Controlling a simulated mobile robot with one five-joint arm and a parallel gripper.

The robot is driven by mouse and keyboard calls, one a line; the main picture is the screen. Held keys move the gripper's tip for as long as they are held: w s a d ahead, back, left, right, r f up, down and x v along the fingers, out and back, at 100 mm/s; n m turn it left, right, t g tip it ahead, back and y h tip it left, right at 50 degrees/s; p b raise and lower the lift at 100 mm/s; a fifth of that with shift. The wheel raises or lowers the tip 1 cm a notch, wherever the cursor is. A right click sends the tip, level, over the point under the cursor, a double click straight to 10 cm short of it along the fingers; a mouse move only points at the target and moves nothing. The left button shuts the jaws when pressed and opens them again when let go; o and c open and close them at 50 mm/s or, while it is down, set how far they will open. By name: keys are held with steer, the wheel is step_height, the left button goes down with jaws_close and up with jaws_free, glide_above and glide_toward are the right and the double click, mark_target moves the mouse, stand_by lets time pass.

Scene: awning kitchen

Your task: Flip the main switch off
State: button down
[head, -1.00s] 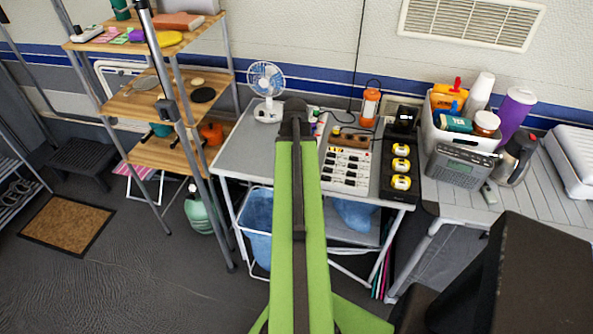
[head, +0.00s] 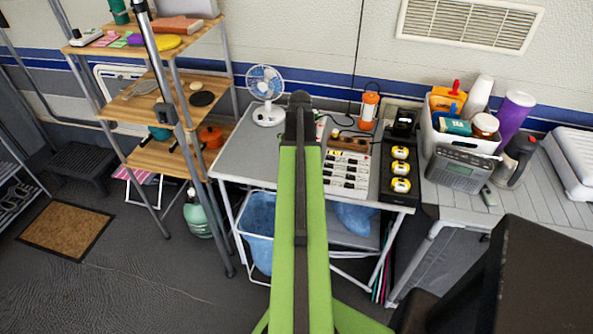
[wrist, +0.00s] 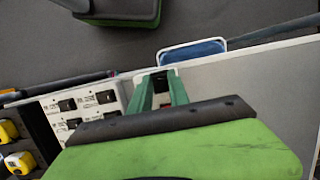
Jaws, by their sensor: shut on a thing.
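The white switch panel (head: 347,170) with rows of black switches lies on the grey table, just right of my arm's end in the head view. It also shows in the wrist view (wrist: 84,104). In the wrist view, my gripper's green fingers (wrist: 160,88) reach down over the panel's end, on either side of a small dark switch with a red spot. I take this for the main switch (wrist: 160,84). My gripper is shut on it. Its on or off position cannot be told. In the head view, my arm hides the fingers and this switch.
A black tray with yellow-and-white items (head: 400,168) stands right of the panel. A fan (head: 266,95) and an orange lantern (head: 368,108) stand behind. A radio (head: 458,169) is farther right. The tabletop left of my arm (head: 250,150) is clear.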

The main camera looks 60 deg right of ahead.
steer(key=shift+w, duration=0.2)
steer(key=c, duration=1.2)
jaws_free()
steer(key=shift+a, duration=0.1)
steer(key=shift+c, duration=0.2)
steer(key=p+v, duration=1.7)
steer(key=shift+d+r, duration=0.25)
steer(key=shift+f, duration=0.1)
